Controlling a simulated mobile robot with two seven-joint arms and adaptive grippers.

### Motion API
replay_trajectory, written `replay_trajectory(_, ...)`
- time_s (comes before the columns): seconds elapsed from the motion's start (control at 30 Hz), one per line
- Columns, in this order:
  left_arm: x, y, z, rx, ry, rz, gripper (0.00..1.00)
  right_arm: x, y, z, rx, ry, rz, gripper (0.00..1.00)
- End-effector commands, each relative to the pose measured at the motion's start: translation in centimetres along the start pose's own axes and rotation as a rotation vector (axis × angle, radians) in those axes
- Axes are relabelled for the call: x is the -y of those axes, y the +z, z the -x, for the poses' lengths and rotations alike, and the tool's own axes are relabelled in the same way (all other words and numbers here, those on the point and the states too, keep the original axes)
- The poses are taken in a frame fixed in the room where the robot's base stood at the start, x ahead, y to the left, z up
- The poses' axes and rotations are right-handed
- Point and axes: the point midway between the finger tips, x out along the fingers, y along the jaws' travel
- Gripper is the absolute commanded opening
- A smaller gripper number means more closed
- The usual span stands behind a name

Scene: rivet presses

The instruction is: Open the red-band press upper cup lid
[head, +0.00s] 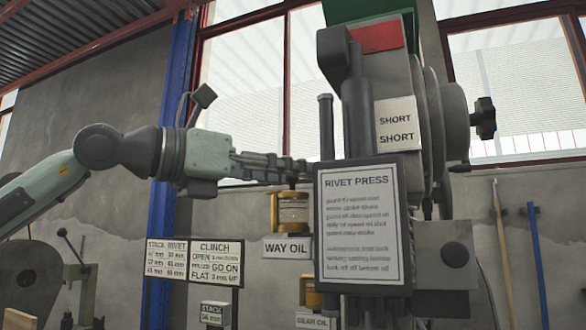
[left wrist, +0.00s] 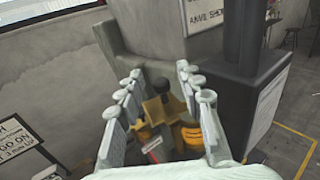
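The red-band press (head: 377,38) stands right of centre in the head view, with a "RIVET PRESS" plate on its front. The upper cup (head: 292,212), amber and brass-coloured, is at its left side above the "WAY OIL" sign. My left gripper (head: 303,166) is just above this cup, beside the press. In the left wrist view, my left gripper (left wrist: 158,74) is open, its fingers on either side of a brass lid (left wrist: 157,109) with a black knob (left wrist: 160,86). I see no clear contact. The lid looks down; its hinge is unclear.
A lower cup (head: 311,293) is above the "GEAR OIL" sign. A dark upright rod (head: 326,130) and the press plate (head: 360,225) stand close right of the gripper. A sign board (head: 194,262) is lower left. A blue column (head: 168,200) is behind the arm.

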Motion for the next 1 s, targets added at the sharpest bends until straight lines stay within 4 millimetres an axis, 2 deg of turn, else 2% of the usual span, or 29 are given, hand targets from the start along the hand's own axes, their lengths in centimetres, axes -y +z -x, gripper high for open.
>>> replay_trajectory(0.13, 0.0, 0.0, -0.9, 0.0, 0.0, 0.0, 0.36, 0.1, 0.4, -0.7, 0.012, -0.003, -0.001, 0.34)
replay_trajectory(0.37, 0.0, 0.0, -1.0, 0.0, 0.0, 0.0, 0.36, 0.2, 0.4, -0.9, 0.013, -0.004, -0.001, 0.34)
replay_trajectory(0.67, 0.0, 0.0, -0.9, 0.0, 0.0, 0.0, 0.02, 0.1, 0.3, -0.7, 0.011, -0.004, -0.002, 0.34)
replay_trajectory(0.93, 0.0, -0.2, -0.9, -0.001, 0.007, -0.002, 0.0, 0.2, 0.2, -0.8, 0.004, -0.003, -0.002, 0.34)
replay_trajectory(1.0, 0.0, -0.4, -1.0, -0.002, 0.022, -0.004, 0.0, 0.5, -1.0, -0.2, -0.046, -0.006, 0.0, 0.34)
